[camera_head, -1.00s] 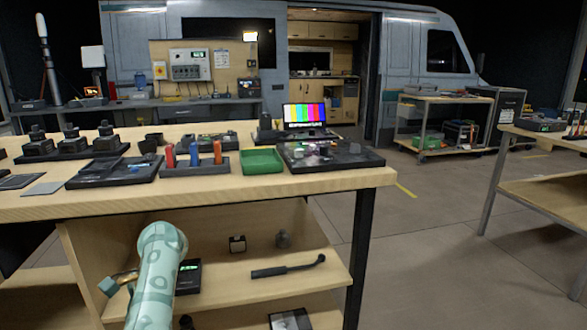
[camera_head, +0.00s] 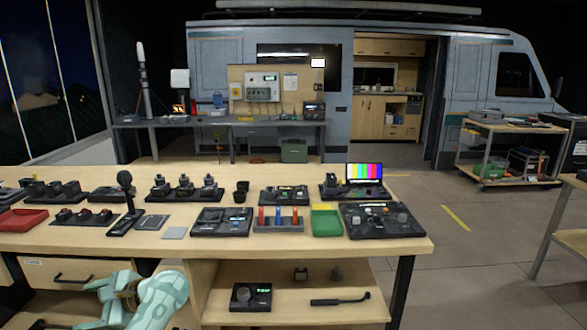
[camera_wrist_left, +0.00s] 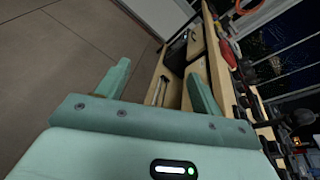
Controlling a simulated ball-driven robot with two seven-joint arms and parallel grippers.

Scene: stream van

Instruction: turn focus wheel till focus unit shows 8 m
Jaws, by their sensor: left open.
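A black unit (camera_head: 250,296) with a round knob (camera_head: 243,294) and a small lit green display (camera_head: 263,291) sits on the shelf under the long table; it looks like the focus unit with its wheel. The digits are too small to read. My left gripper (camera_wrist_left: 158,85) is open and empty in the left wrist view, its two fingers apart, with wooden drawer fronts beyond them. In the head view my left arm is low in front of the table, left of the unit; its fingertips cannot be made out there. My right gripper is not in view.
The long wooden table (camera_head: 120,243) carries several black devices, a red tray (camera_head: 22,220) and a green tray (camera_head: 326,222). A black handle-like rod (camera_head: 340,300) lies on the shelf, right of the unit. Open floor (camera_head: 470,270) lies to the right.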

